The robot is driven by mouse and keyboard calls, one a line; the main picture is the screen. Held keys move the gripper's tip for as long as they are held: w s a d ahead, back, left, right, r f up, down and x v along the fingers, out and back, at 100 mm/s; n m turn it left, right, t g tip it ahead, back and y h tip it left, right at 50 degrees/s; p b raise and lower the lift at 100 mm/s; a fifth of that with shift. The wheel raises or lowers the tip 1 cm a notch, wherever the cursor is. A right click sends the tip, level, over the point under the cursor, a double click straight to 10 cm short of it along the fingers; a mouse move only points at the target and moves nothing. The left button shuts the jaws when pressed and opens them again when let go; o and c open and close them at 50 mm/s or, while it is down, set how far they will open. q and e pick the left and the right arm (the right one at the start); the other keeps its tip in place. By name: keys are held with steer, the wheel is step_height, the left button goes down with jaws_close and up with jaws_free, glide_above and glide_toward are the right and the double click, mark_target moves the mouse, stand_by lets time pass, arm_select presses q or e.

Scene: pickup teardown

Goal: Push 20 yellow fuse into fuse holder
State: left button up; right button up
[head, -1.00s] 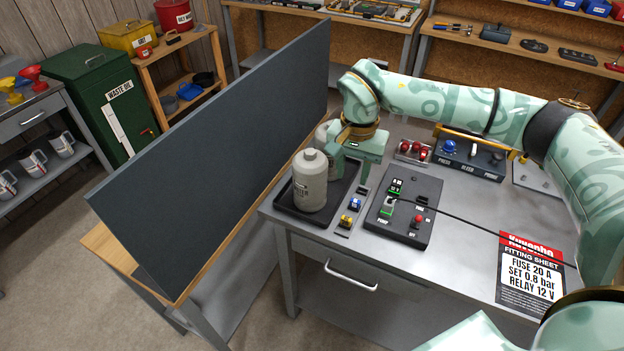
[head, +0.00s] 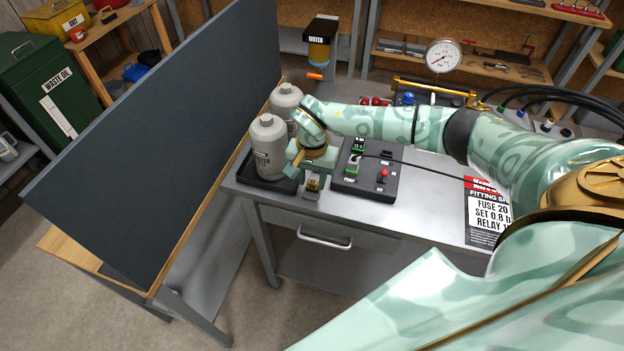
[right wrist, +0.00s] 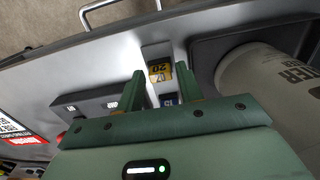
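The yellow fuse (head: 313,184), marked 20, stands in a small grey rack on the bench. In the right wrist view the yellow fuse (right wrist: 160,73) lies between the tips of my right gripper (right wrist: 161,76), with gaps on both sides. My right gripper (head: 314,176) is open and low over the rack. A blue fuse (right wrist: 171,99) marked 15 sits behind the yellow one, partly covered by the gripper. The black panel (head: 350,186) with the fuse holder (head: 387,154) is just right of the gripper; the holder's detail is too small to tell. My left gripper is out of view.
Grey bottles (head: 268,150) stand in a black tray (head: 247,172) close left of the gripper. A tall dark board (head: 150,130) rises further left. A cable crosses the panel towards the fitting sheet (head: 484,205). A pressure gauge (head: 443,55) stands behind.

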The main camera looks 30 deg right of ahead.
steer(key=shift+f, duration=0.35)
jaws_close()
steer(key=shift+r, duration=0.1)
steer(key=shift+r, duration=0.1)
steer(key=shift+r+p, duration=0.85)
steer(key=shift+r, duration=0.05)
